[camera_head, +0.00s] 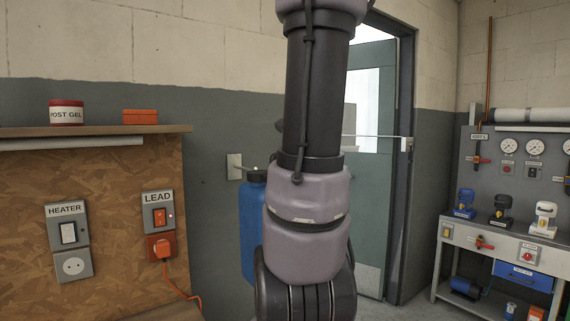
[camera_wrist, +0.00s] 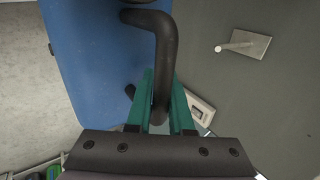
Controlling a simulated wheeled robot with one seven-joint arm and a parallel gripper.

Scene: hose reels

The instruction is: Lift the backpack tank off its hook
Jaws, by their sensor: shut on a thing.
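The backpack tank is blue with a black cap, partly hidden behind my arm in the head view (camera_head: 252,225). It fills the upper left of the wrist view (camera_wrist: 95,60). Its bent black handle (camera_wrist: 163,35) runs down between the green fingers of my gripper (camera_wrist: 162,82), which are shut on it. The hook, a pale peg on a wall plate, shows right of the tank in the wrist view (camera_wrist: 252,44) and beside its cap in the head view (camera_head: 235,166). In the wrist view the peg looks bare and apart from the tank. My gripper is hidden in the head view.
A wooden board with a heater switch (camera_head: 68,233) and a lead switch (camera_head: 158,212) is at left, under a shelf (camera_head: 95,131). A door (camera_head: 375,150) is behind my arm. A workbench (camera_head: 500,232) with gauges stands at right. A light switch (camera_wrist: 200,108) is close right of my fingers.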

